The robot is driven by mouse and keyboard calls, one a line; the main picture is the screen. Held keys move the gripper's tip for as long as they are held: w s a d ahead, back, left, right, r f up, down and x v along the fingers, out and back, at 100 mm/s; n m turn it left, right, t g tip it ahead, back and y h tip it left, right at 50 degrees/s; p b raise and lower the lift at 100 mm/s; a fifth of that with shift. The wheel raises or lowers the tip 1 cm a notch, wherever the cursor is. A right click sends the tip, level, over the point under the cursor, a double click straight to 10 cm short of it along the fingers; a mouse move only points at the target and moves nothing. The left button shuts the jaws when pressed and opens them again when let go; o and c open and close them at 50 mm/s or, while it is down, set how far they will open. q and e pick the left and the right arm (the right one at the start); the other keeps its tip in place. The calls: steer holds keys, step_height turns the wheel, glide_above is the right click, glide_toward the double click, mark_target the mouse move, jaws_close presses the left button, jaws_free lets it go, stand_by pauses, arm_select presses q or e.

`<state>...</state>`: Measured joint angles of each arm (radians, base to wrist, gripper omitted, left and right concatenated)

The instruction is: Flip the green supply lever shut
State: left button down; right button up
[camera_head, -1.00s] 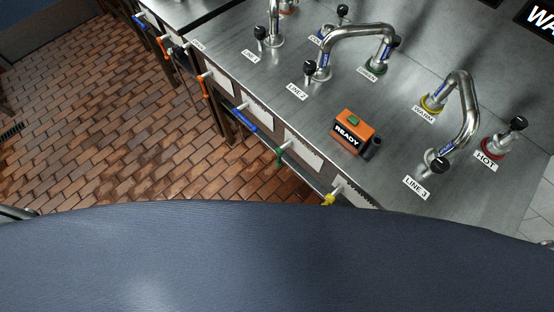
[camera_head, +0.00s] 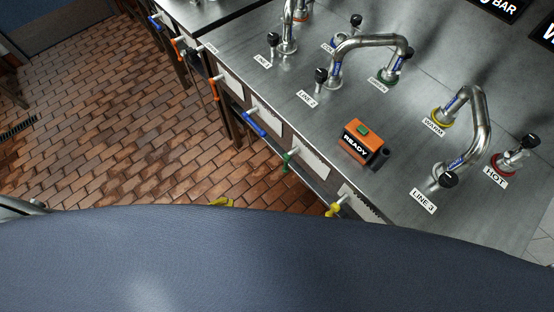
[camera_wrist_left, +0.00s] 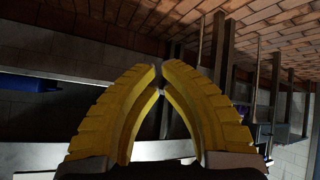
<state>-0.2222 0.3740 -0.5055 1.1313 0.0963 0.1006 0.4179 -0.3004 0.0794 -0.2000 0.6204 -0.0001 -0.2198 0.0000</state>
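The green supply lever (camera_head: 289,160) hangs at the front edge of the steel counter, on a short pipe, in the head view. I cannot make it out in the left wrist view. The yellow fingertips of my left gripper (camera_head: 221,202) just show over my dark blue body, to the left of and below the green lever in the picture, apart from it. In the left wrist view the yellow fingers of this gripper (camera_wrist_left: 160,68) lean together with their tips almost touching and nothing between them. My right gripper is not in view.
Beside the green lever are a blue lever (camera_head: 254,124) and a yellow lever (camera_head: 334,209); orange levers sit further left. An orange READY box (camera_head: 363,143) and several taps stand on the counter (camera_head: 300,120). The brick floor (camera_head: 120,150) in front is clear.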

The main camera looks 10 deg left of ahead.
mark_target(286, 165)
arm_select(q)
steer(key=w+d+r+n+t+h, duration=0.2)
steer(key=d+r+n, duration=0.2)
steer(key=r, duration=0.4)
steer(key=w+d+r+n+t+h, duration=0.2)
steer(key=d+r+n, duration=0.2)
steer(key=r, duration=0.4)
steer(key=w+d+r+n+t+h, duration=0.2)
steer(key=d+r+n, duration=0.1)
steer(key=r, duration=0.4)
steer(key=shift+w+d+r+n, duration=0.25)
steer(key=shift+d+r+n, duration=0.15)
steer(key=shift+n, duration=0.3)
steer(key=w+d, duration=0.5)
steer(key=d, duration=0.3)
steer(key=shift+a+f, duration=0.1)
